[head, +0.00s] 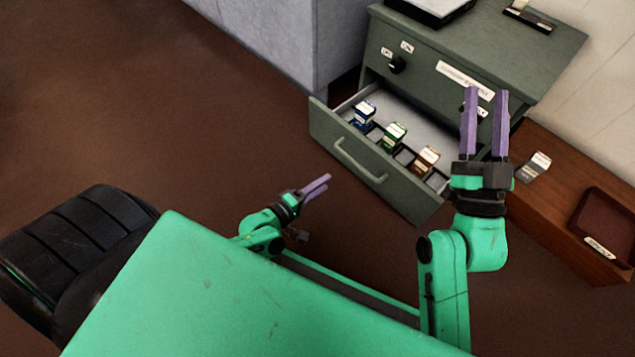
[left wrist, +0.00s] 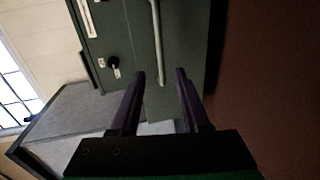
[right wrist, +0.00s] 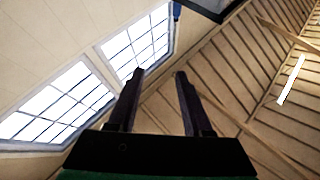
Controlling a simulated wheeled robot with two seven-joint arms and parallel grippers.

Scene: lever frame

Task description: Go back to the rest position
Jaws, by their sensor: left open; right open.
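My left gripper (head: 316,187) is low beside my green body, in front of and apart from the cabinet's open drawer. Its two purple fingers are parted and hold nothing; in the left wrist view they (left wrist: 160,78) point at the drawer front. My right gripper (head: 485,95) is raised with its fingers pointing up, parted and empty. In the head view it overlaps the right part of the green-grey cabinet (head: 545,65). In the right wrist view its fingers (right wrist: 159,75) point toward windows and a wooden ceiling.
The open drawer (head: 350,155) holds a blue box (head: 363,115), a green box (head: 392,136) and an orange-brown box (head: 426,160). A grey box (head: 535,167) and a dark red tray (head: 607,222) rest on the wooden bench (head: 548,205). The floor at left is clear.

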